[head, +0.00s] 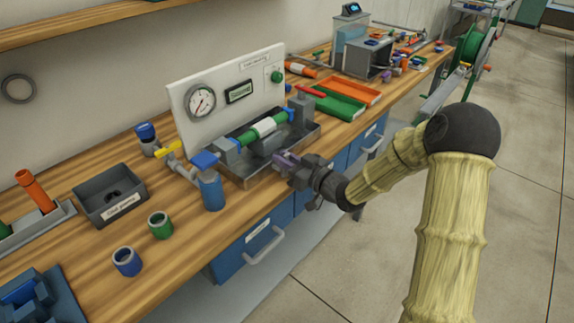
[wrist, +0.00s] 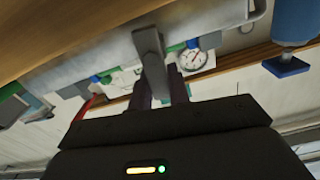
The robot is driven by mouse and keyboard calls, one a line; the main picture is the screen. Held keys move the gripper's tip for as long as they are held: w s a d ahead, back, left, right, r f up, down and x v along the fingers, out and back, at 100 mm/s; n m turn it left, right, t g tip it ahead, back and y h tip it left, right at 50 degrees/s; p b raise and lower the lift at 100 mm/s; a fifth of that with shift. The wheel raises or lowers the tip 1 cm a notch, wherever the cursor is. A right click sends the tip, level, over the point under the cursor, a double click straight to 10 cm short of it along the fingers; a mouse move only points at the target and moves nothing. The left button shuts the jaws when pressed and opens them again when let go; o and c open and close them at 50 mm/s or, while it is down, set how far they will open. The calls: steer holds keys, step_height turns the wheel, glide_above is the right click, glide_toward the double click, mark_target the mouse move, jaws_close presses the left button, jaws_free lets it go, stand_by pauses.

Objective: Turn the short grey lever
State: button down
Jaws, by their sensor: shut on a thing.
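The short grey lever (wrist: 149,44) shows in the wrist view, reaching from the pale edge of the skid tray down between the two dark purple fingers of my gripper (wrist: 160,82). My gripper is shut on the lever. In the head view my gripper (head: 287,159) is at the front right side of the skid, its fingers pointing left toward the tray (head: 240,178). The lever cannot be made out clearly there, as the fingers cover it. The skid carries a green pipe (head: 270,126) and a white panel with a round gauge (head: 201,102).
A dark bin (head: 109,197), a green cup (head: 160,225) and a blue cup (head: 127,261) are further left. Green (head: 338,105) and orange (head: 354,91) trays lie behind.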

steer(key=shift+s+a+f+n+b, duration=0.1)
steer(key=shift+s+n+b, duration=0.1)
steer(key=shift+n+b, duration=0.45)
steer(key=c, duration=1.3)
jaws_free()
steer(key=v, duration=1.7)
steer(key=shift+s, duration=0.15)
